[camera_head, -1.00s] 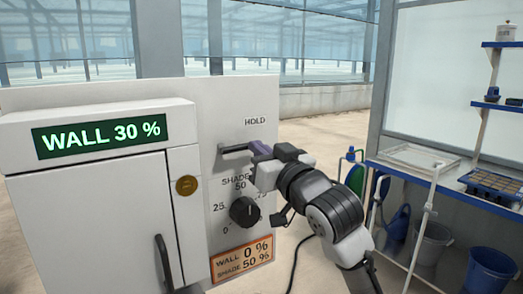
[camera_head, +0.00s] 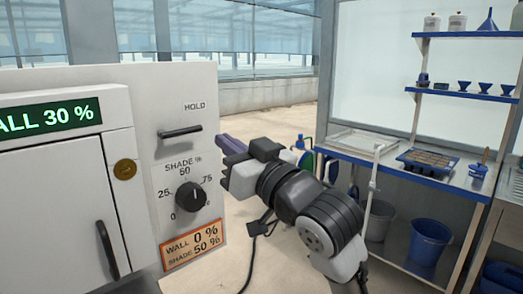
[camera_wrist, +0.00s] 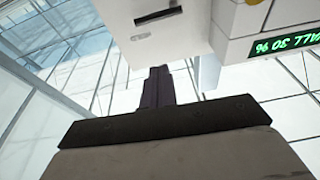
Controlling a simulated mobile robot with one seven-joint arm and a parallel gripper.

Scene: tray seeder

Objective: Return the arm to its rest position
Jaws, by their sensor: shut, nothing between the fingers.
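My gripper (camera_head: 230,147) is to the right of the white control panel (camera_head: 213,105), apart from the black HOLD lever (camera_head: 181,132). Its purple-grey fingers are together and empty. In the wrist view the shut fingers (camera_wrist: 158,85) point up toward the panel's edge, and the lever (camera_wrist: 158,16) shows beyond them. The arm reaches in from the lower right of the head view. The shade knob (camera_head: 190,196) points near 50. The display (camera_head: 45,117) reads 30 %.
An orange label (camera_head: 193,245) under the knob reads wall 0 %, shade 50 %. A blue-edged bench (camera_head: 400,178) with a seed tray (camera_head: 428,161) stands at the right, with buckets (camera_head: 429,242) below and shelves (camera_head: 465,95) behind. Open floor lies between panel and bench.

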